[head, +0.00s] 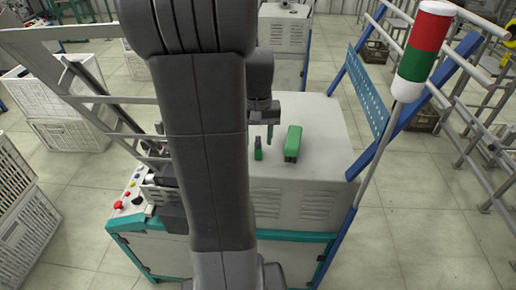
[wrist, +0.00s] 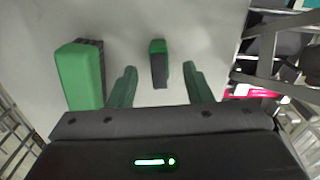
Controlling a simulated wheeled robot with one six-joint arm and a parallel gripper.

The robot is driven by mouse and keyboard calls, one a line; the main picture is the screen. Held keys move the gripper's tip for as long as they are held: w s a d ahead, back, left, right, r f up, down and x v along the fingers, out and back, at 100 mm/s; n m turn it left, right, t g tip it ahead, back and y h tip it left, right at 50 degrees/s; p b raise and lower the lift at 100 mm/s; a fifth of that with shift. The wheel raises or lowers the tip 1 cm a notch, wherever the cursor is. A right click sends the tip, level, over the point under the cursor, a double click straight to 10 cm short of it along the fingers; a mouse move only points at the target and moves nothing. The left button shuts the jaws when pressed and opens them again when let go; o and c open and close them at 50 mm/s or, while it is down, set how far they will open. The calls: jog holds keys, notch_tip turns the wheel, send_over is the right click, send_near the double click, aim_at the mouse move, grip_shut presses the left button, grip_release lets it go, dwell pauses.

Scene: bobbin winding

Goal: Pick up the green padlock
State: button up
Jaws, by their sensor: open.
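A small green and dark grey piece, which I take to be the green padlock (head: 258,154), sits on the light top of the machine cabinet (head: 318,120). In the wrist view the padlock (wrist: 158,60) lies just beyond the fingertips, in line with the gap between them. My gripper (wrist: 160,72) has two green fingers spread apart with nothing held between them. In the head view a finger shows close above and beside the padlock, and my arm hides part of the gripper. I cannot tell the exact height gap.
A larger green block (head: 293,144) with a dark side stands right of the padlock; it also shows at the left in the wrist view (wrist: 80,75). A red and green signal post (head: 424,50) and a blue frame (head: 367,90) stand at the right. The cabinet top behind is clear.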

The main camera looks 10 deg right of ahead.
aim_at(258, 138)
jog(key=shift+f, duration=1.55)
grip_shut()
jog(key=shift+r, duration=0.15)
